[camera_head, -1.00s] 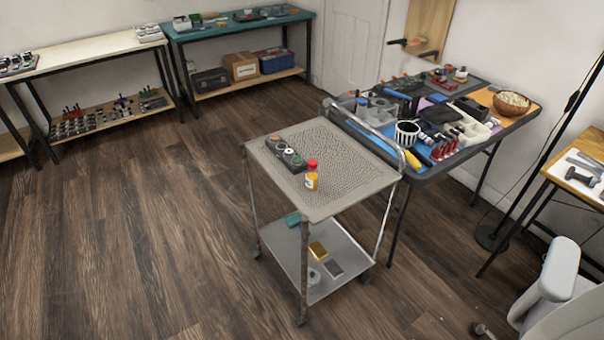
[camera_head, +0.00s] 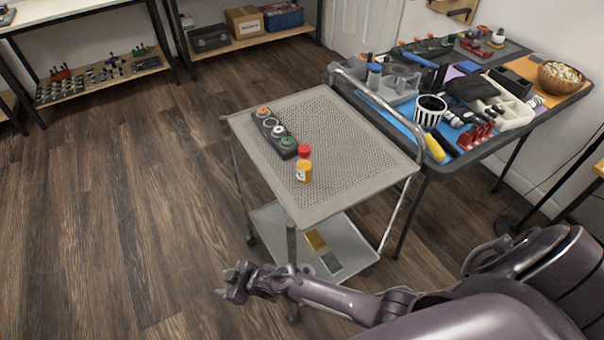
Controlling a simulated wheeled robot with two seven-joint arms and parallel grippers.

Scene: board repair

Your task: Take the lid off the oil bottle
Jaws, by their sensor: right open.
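The oil bottle (camera_head: 303,172) is small and yellow-orange with a pale label. It stands upright near the front of the top shelf of a grey cart. Its red lid (camera_head: 304,151) is on top of it. My right gripper (camera_head: 226,282) is open and empty. In the picture it is below and to the left of the bottle, over the floor at the cart's front, well apart from the bottle. My left gripper is not in view.
The perforated cart top (camera_head: 350,150) is mostly clear. A curved rail (camera_head: 385,110) runs along the cart's right side. A crowded worktable (camera_head: 480,153) stands to the right.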

